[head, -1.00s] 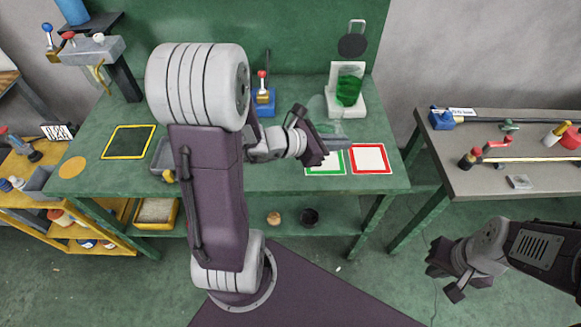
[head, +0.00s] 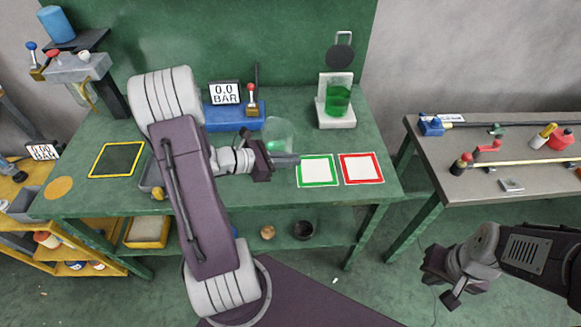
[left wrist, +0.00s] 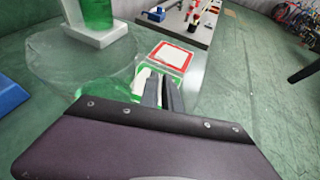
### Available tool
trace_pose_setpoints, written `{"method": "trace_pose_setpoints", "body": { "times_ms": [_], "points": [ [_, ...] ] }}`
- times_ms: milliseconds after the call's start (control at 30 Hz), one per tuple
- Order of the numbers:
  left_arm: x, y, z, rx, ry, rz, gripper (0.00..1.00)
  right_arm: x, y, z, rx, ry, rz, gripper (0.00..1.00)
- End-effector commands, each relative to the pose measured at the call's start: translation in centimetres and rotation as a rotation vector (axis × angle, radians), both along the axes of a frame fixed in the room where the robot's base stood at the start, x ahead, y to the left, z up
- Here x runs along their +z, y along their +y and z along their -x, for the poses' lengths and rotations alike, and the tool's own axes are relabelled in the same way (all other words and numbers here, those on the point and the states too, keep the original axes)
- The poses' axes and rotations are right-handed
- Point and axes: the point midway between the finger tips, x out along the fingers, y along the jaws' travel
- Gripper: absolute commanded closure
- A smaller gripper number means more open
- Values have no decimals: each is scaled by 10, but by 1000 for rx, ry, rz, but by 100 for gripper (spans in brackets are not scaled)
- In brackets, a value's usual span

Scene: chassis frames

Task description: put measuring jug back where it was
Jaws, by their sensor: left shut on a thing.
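The measuring jug (head: 278,136) is clear, see-through and rounded, over the green bench, left of the green-framed mat (head: 318,171). My left gripper (head: 284,160) is shut on the jug. In the left wrist view the jug (left wrist: 75,70) fills the upper left, and the dark fingers (left wrist: 160,90) are close together at its side. Whether its base touches the bench is unclear. My right gripper (head: 443,280) is open and empty at the lower right, away from the bench.
A green-filled vessel (head: 338,99) stands on a white stand (head: 337,122) at the back right. A blue gauge unit (head: 232,116) reading 0.0 BAR is behind the jug. A red-framed mat (head: 361,168) and a yellow-framed dark mat (head: 117,159) lie flat. The bench's front right is clear.

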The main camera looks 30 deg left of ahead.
Motion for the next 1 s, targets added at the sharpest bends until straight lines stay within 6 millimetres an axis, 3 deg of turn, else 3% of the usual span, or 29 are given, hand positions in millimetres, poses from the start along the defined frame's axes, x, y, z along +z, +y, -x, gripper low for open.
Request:
{"method": "trace_pose_setpoints", "body": {
  "times_ms": [300, 700, 733, 800, 1000],
  "points": [
    [-38, 0, 0, 0, 0, 1, 100, -6, 0, 0, 0, 0, 0, 100],
    [-45, 0, -1, 0, -2, 0, 100, -10, 0, 0, 0, 0, 0, 100],
    [-43, 0, 0, 0, -1, -1, 85, -9, 0, 0, 0, 0, 0, 100],
    [-43, 0, 0, 0, 0, 0, 71, -8, 0, 0, 0, 0, 0, 100],
    [-43, -1, 0, 0, 0, 0, 71, -8, 0, 0, 0, 0, 0, 100]
  ]
}}
